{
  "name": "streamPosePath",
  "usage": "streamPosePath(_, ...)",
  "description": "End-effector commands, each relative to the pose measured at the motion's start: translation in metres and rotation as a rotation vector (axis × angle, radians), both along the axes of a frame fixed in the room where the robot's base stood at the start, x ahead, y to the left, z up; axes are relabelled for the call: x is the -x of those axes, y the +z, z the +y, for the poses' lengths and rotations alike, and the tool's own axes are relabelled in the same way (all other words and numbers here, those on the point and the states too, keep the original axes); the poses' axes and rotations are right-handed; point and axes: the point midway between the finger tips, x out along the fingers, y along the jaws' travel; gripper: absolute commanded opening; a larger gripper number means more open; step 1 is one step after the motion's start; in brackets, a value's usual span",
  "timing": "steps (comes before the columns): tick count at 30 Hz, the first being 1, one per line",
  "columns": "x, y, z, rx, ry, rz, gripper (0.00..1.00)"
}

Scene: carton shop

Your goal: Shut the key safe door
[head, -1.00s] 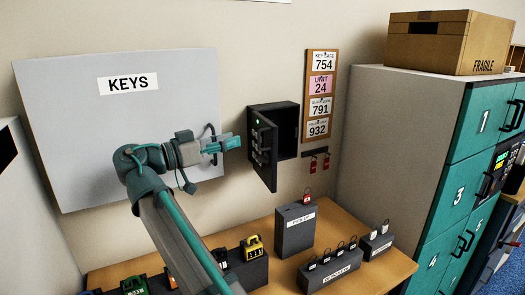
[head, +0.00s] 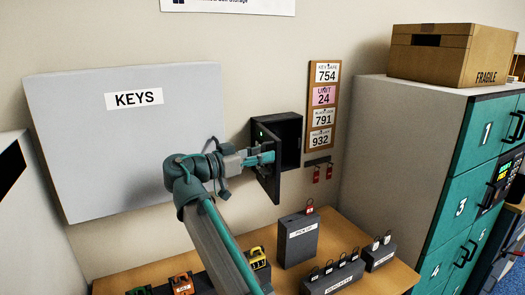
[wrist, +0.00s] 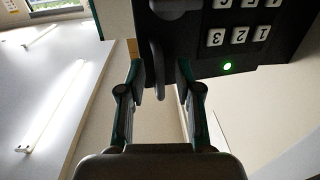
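The dark key safe (head: 290,138) is fixed to the wall, and its door (head: 267,183) stands open, swung out toward me. In the wrist view the door face shows a keypad (wrist: 241,36) and a lit green light (wrist: 227,66). My gripper (head: 265,158) is at the door's outer face and covers part of it. In the wrist view my gripper (wrist: 160,78) has its fingers apart. A grey handle (wrist: 157,55) appears between the fingertips; I cannot tell whether they touch it.
A grey KEYS cabinet (head: 130,150) hangs on the left. A board of number cards (head: 322,105) and red-tagged hooks (head: 316,173) are right of the safe. The desk (head: 240,262) below holds a PICK UP box (head: 298,241) and key blocks. Teal lockers (head: 465,200) stand at right.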

Motion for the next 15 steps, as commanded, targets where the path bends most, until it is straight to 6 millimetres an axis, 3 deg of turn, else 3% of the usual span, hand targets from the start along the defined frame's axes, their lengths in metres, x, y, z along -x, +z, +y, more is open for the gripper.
streamPosePath(10, -0.0025, -0.0002, -0.0034, 0.0, 0.001, 0.0, 0.34)
streamPosePath(15, -0.0024, -0.0001, -0.0035, 0.0, 0.001, 0.0, 0.07)
